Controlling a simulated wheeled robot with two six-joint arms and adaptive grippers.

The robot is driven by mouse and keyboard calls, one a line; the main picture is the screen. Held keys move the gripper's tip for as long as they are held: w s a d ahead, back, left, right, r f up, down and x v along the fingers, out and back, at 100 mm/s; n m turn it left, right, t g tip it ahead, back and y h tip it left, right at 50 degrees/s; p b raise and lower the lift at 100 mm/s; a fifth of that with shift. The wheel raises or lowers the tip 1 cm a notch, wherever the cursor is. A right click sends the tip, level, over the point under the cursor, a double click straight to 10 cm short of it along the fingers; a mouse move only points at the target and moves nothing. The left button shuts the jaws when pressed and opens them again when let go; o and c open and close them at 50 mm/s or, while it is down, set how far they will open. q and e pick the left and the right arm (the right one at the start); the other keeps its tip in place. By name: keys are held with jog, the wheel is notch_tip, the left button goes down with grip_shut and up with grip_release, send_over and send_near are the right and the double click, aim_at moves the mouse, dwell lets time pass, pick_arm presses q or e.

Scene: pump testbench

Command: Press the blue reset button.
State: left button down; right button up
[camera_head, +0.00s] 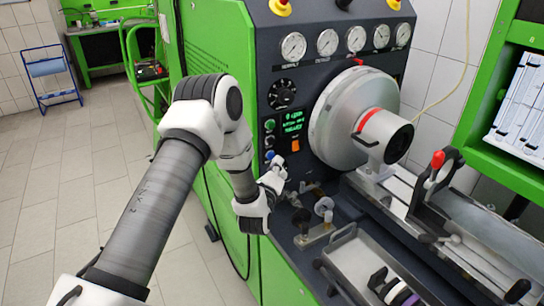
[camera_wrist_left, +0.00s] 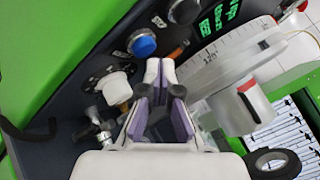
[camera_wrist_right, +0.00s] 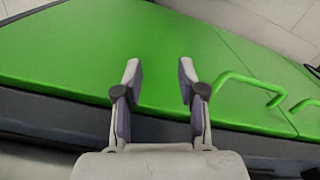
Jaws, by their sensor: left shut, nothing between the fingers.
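The blue button (camera_head: 270,155) is the lowest of a column of buttons on the dark front panel of the testbench. In the left wrist view the round blue button (camera_wrist_left: 142,43) with its pale ring lies just above and left of my left fingertips. My left gripper (camera_head: 279,163) is close to the panel beside the button, its fingers shut and empty. The tips also show in the left wrist view (camera_wrist_left: 160,66); I cannot tell whether they touch the panel. My right gripper (camera_wrist_right: 159,72) is open and empty above a green surface; it is not in the head view.
Green buttons (camera_head: 269,132), an orange switch (camera_head: 295,146) and a lit green display (camera_head: 292,120) are near. A large silver drum (camera_head: 335,115) stands right of the panel. A knob (camera_wrist_left: 115,88) and fittings lie left of my left fingers.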

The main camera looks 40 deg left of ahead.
pick_arm(q)
jog(key=shift+a, duration=0.2)
jog(key=shift+w+a, duration=0.25)
jog(key=shift+a, duration=0.2)
dwell(0.7)
jog(key=shift+d+p, duration=0.1)
jog(key=shift+p, duration=0.2)
jog(key=shift+s+d, duration=0.4)
jog(key=shift+d, duration=0.35)
jog(key=d, duration=0.1)
jog(key=s+d, duration=0.1)
jog(key=d, duration=0.1)
jog(key=s+d, duration=0.1)
jog(key=shift+d, duration=0.35)
dwell(0.5)
